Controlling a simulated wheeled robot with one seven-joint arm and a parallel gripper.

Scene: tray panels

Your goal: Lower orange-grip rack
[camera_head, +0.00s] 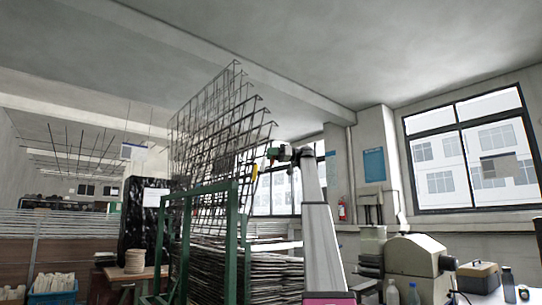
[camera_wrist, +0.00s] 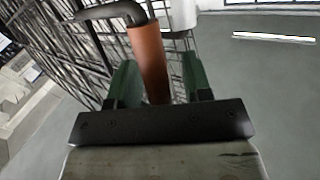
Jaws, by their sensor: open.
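The dark wire rack (camera_head: 222,125) stands steeply raised above a green frame (camera_head: 232,240) in the head view. Its mesh also fills the left of the wrist view (camera_wrist: 60,45). The orange grip (camera_wrist: 149,55), on a dark bent bar (camera_wrist: 112,11), lies between the two green fingers of my gripper (camera_wrist: 158,85). My gripper is open around the grip, with a gap showing at least on the right side; contact on the left cannot be told. In the head view my gripper (camera_head: 277,154) is at the rack's right edge, where the grip is too small to make out clearly.
Stacked dark panels (camera_head: 270,270) lie behind and right of the green frame. A beige machine (camera_head: 411,262) and bottles stand on a bench at the right. A wooden table (camera_head: 130,273) and a blue crate (camera_head: 52,296) are at the left.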

